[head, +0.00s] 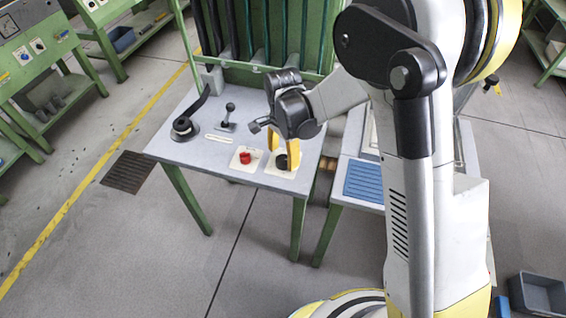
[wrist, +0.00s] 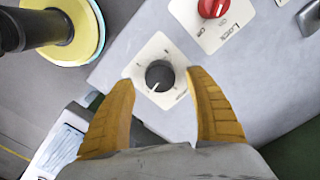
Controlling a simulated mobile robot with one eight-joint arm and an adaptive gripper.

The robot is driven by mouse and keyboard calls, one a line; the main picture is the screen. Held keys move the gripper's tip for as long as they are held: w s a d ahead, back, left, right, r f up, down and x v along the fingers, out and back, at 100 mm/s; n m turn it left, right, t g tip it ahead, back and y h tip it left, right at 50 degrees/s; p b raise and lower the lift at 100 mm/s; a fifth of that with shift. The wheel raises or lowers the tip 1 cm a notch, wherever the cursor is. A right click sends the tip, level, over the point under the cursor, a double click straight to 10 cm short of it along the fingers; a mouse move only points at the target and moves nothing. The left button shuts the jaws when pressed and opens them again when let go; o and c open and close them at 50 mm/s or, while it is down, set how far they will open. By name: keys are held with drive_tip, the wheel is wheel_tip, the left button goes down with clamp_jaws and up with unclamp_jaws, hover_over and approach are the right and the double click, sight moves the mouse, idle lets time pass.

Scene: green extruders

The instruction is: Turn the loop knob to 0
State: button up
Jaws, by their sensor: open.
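A black round knob (wrist: 159,76) sits on a white square plate with dial marks, at the front right of the grey panel table. Its white pointer line faces the lower left of the wrist view. In the head view the knob (head: 282,162) is partly covered by a finger. My gripper (wrist: 162,78) is open, its two yellow fingers one on each side of the knob, apparently apart from it. The gripper also shows in the head view (head: 283,160), pointing down.
The table (head: 215,168) also bears a black lever (head: 187,122) and a small joystick (head: 228,117), both left of my gripper. A blue ribbed mat (head: 364,181) lies on the neighbouring table at right. Green posts and dark bars stand behind.

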drive_tip(key=shift+f, duration=1.1)
drive_tip(key=shift+c, duration=0.2)
drive_tip(key=c, duration=1.2)
